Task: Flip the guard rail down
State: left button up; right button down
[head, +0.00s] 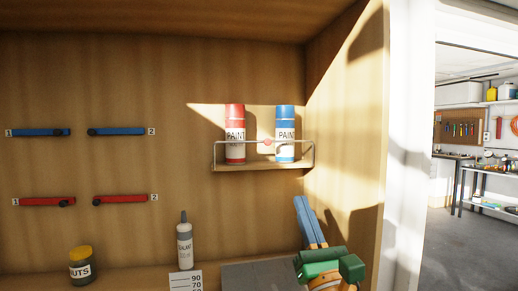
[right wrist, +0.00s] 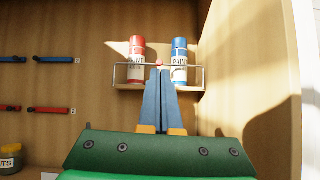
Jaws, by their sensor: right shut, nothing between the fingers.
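The guard rail (head: 230,142) is a thin metal wire frame with a small red knob (head: 267,142) at its middle. It stands up along the front of a small wooden shelf (head: 262,166), in front of a red paint can (head: 235,120) and a blue paint can (head: 285,122). The rail also shows in the right wrist view (right wrist: 193,66). My right gripper (head: 301,200), green with blue fingers, is below and right of the shelf, apart from the rail. Its fingers are together and empty. In the right wrist view the fingertips (right wrist: 160,70) line up just below the red knob. My left gripper is not in view.
Blue bars (head: 40,132) and red bars (head: 48,202) are mounted on the back panel at left. A sealant bottle (head: 184,246) and a yellow-lidded nuts jar (head: 82,264) stand below. The wooden side wall (head: 345,130) is close right of the shelf.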

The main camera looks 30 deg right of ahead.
aim_at(267, 141)
jog(key=i+l, duration=0.15)
jog(key=i, duration=0.3)
jog(key=i+l, duration=0.2)
jog(key=i, duration=0.25)
